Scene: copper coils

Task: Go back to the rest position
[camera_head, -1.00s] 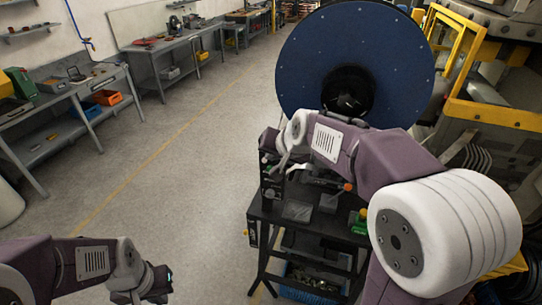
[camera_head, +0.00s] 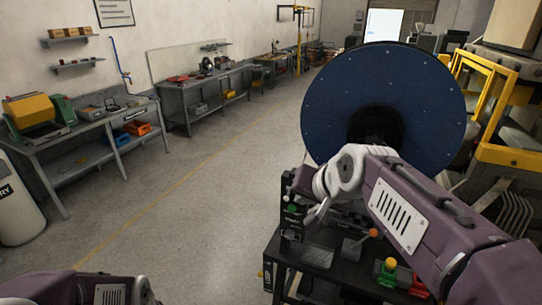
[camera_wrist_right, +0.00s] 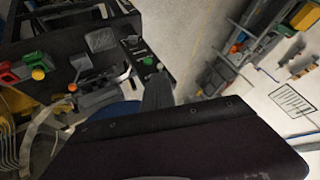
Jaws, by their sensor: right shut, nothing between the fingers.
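My right arm reaches in from the right in the head view. Its gripper (camera_head: 316,211) is shut and empty, above the left part of a black machine stand (camera_head: 285,258) and apart from the large blue reel (camera_head: 345,100) behind it. My left arm shows only as a purple and white link at the bottom left of the head view; its gripper is below the picture. The right wrist view looks over the black stand top (camera_wrist_right: 62,72), with a dark part of my own across the bottom.
Green-and-yellow (camera_head: 387,272) and red (camera_head: 419,287) buttons sit on the stand, close under my right arm. A yellow guard frame (camera_head: 508,157) is at the right. Grey workbenches (camera_head: 88,127) line the left wall. The floor (camera_head: 195,215) between is clear.

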